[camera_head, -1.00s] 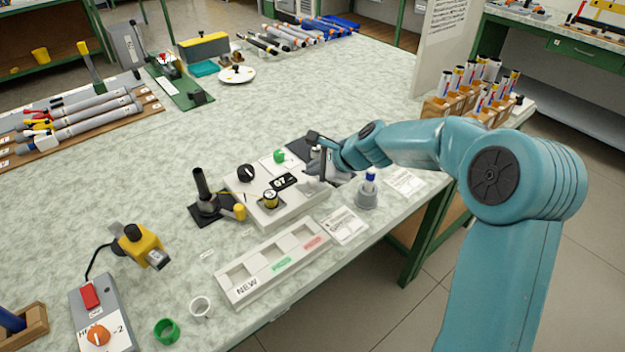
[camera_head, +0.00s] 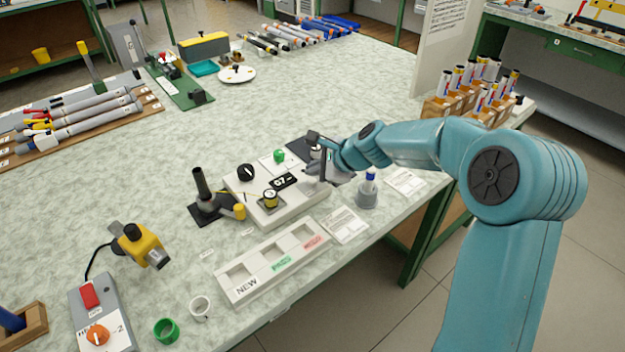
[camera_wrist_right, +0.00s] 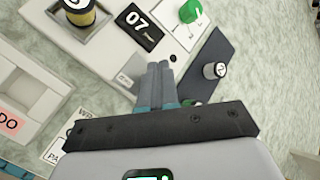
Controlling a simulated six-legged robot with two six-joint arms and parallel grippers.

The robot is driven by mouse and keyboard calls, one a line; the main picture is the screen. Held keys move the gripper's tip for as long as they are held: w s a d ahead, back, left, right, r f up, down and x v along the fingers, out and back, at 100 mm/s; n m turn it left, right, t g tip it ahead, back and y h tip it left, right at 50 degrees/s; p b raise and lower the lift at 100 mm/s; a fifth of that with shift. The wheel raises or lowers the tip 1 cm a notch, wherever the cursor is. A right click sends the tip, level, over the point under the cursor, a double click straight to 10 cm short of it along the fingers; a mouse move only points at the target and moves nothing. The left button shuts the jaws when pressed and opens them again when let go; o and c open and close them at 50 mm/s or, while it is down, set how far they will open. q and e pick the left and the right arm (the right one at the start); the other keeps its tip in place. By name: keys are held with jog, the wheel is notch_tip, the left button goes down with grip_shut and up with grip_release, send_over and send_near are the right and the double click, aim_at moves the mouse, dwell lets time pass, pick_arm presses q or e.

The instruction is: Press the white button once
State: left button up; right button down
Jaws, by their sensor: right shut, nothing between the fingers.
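A white-grey console (camera_head: 285,208) stands near the table's front edge, with a black display reading 07 (camera_head: 284,181), a black knob (camera_head: 246,172) and a yellow-black cylinder (camera_head: 270,199). My right gripper (camera_head: 318,178) is over the console's right end. In the right wrist view its fingers (camera_wrist_right: 160,78) are together and empty, and their tips appear at the console's edge beside a small grey label (camera_wrist_right: 125,80). I cannot make out a white button; the fingers may hide it. Whether the tips touch the console I cannot tell. My left gripper is out of view.
A green knob (camera_head: 279,156) on a white card is behind the display. A dark mat (camera_wrist_right: 207,58) with a small round-topped item (camera_wrist_right: 214,70) lies beside the fingers.

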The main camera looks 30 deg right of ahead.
aim_at(315, 182)
jog(key=shift+f, duration=0.35)
jog(key=shift+f+b, duration=0.55)
jog(key=shift+b, duration=0.05)
dwell(0.5)
jog(key=shift+r, duration=0.15)
jog(key=shift+r+p, duration=0.85)
jog(key=shift+p, duration=0.15)
notch_tip(315, 182, up, 5)
jog(key=p, duration=0.5)
dwell(0.5)
